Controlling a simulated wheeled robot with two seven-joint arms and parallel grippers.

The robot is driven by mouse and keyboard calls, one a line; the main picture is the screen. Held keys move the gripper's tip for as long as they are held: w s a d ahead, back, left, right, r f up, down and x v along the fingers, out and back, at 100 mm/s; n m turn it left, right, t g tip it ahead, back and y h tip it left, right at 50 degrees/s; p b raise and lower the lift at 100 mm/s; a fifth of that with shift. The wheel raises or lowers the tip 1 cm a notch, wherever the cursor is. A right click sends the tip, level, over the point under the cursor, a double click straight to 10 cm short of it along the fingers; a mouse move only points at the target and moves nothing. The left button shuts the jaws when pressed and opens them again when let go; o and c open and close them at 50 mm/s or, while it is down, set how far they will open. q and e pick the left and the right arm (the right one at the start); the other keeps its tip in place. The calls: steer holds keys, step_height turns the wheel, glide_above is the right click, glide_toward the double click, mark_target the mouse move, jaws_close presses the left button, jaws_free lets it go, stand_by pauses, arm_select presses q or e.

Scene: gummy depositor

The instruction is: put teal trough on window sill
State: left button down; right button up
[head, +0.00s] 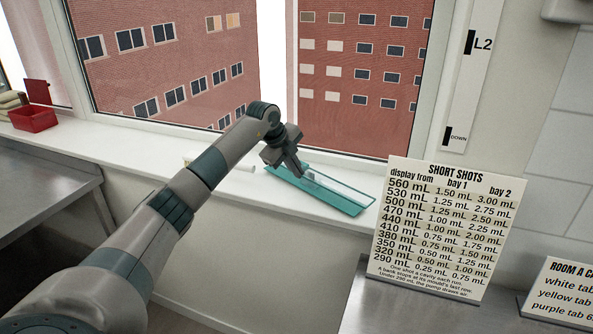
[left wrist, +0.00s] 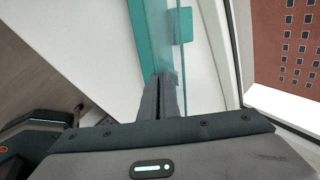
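The teal trough (head: 335,200), a long shallow teal-edged piece with a pale inside, lies along the white window sill (head: 130,147). I cannot tell whether it rests fully on the sill or is just above it. My left gripper (head: 299,172) is at the trough's left part, pointing down. In the left wrist view the left gripper (left wrist: 164,80) has its fingers close together on the wall of the teal trough (left wrist: 147,38), and appears shut on it. My right gripper is not in view.
A red bin (head: 33,119) stands on the sill at the far left. A small white cylinder (head: 243,168) lies left of the trough. A "SHORT SHOTS" sign (head: 440,230) stands right of the trough on a metal counter (head: 400,310). The window is behind the sill.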

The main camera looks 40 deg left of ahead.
arm_select(q)
steer(key=shift+f, duration=0.5)
steer(key=shift+f, duration=0.1)
steer(key=c, duration=2)
jaws_free()
